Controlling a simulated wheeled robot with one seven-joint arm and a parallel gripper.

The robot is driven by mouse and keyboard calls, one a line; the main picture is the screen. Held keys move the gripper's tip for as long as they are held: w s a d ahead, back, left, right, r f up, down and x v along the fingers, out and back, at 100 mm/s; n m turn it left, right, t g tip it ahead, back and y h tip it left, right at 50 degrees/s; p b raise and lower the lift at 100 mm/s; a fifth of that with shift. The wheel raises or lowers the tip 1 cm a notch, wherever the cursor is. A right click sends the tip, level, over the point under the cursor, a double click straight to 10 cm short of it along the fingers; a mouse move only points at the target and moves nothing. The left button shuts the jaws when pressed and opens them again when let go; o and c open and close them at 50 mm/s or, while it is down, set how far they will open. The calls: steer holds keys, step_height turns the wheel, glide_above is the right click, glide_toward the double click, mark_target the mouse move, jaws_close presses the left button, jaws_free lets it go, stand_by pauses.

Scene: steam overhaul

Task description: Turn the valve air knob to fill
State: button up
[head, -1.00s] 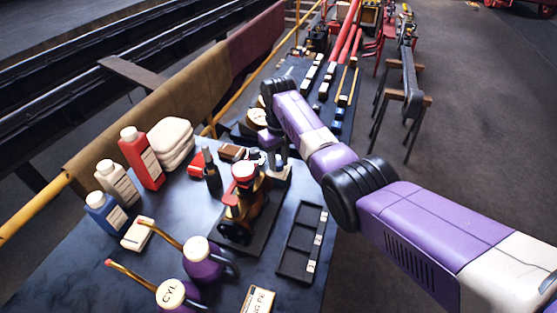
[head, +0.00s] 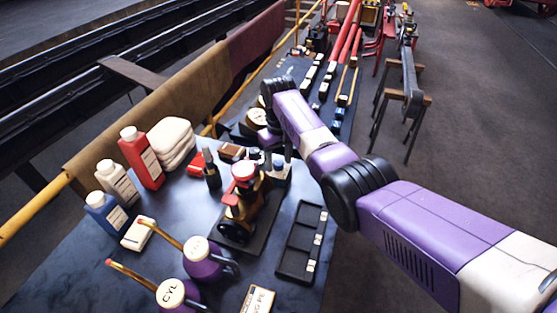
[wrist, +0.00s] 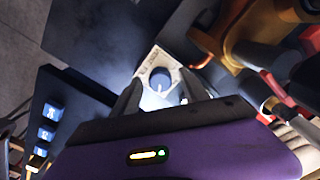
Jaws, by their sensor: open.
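A round dark blue-grey knob (wrist: 160,79) sits on a small pale plate (wrist: 147,72) in the wrist view; I take it for the valve air knob. My gripper (wrist: 161,84) is open, with one dark finger on each side of the knob in that view. I cannot tell whether the fingers touch it or are still above it. Any fill mark on the plate is too small to read. In the head view the pale block with its dark knob (head: 279,170) stands just behind the brass and red model engine (head: 242,200), and my gripper hangs over it.
The model engine stands close to the knob. A dark slotted tray (head: 300,240) lies at its right. Purple oil cans (head: 203,262), bottles (head: 140,160) and white cloths (head: 171,143) crowd the table's near and left parts. Small labelled blocks (wrist: 50,112) lie left in the wrist view.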

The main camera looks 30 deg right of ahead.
mark_target(279, 163)
steer(key=shift+r, duration=0.1)
step_height(279, 163, up, 8)
steer(key=shift+f+b, duration=0.15)
steer(key=shift+b, duration=0.4)
steer(key=shift+s+f, duration=0.1)
